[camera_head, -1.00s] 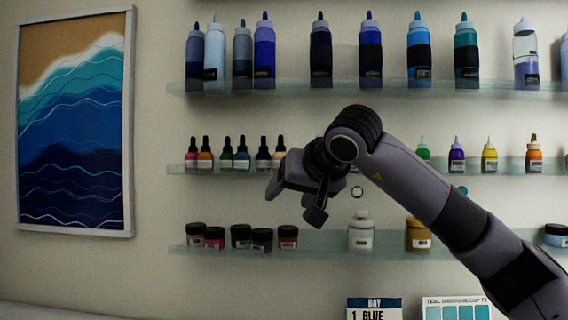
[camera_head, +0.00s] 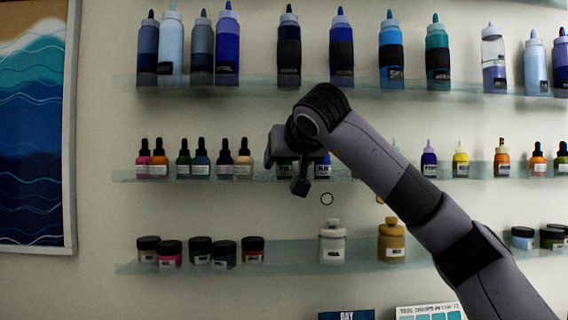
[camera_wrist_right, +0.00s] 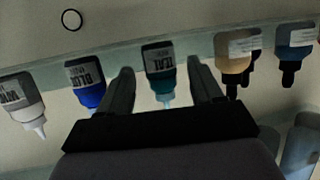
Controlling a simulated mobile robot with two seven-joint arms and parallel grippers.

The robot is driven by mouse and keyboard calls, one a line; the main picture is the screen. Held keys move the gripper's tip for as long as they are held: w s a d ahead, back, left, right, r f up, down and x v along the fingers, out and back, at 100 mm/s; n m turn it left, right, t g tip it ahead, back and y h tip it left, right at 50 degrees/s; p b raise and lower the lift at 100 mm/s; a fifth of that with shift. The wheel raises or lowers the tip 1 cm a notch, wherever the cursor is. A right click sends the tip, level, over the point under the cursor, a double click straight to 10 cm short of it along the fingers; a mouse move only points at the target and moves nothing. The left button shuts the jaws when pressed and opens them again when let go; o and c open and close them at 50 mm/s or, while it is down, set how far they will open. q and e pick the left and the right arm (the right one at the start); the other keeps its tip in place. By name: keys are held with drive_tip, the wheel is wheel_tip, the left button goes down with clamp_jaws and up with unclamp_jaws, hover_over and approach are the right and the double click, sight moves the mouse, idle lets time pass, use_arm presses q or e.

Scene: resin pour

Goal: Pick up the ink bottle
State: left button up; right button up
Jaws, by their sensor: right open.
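Small ink bottles stand on the middle glass shelf; which one is meant I cannot tell. My right gripper (camera_head: 288,164) is at this shelf in the head view, hiding part of the bottles behind it. In the right wrist view, which is upside down, its two fingers (camera_wrist_right: 159,71) are open and apart. A blue bottle (camera_wrist_right: 85,78) is just left of the fingers and a white one (camera_wrist_right: 21,101) further left. A tan bottle (camera_wrist_right: 233,55) with a black cap is to the right. My left gripper is not in view.
Tall squeeze bottles (camera_head: 341,52) stand on the upper shelf (camera_head: 260,84). Dark-lidded jars (camera_head: 200,250) and two larger bottles (camera_head: 332,242) stand on the lower shelf. A wave painting (camera_head: 35,130) hangs at the left.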

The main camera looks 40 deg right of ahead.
sight(283, 164)
drive_tip(key=x, duration=0.3)
drive_tip(key=shift+w+f, duration=0.1)
drive_tip(key=shift+w, duration=0.15)
drive_tip(key=shift+c, duration=0.3)
drive_tip(key=c, duration=1)
drive_tip(key=shift+s, duration=0.1)
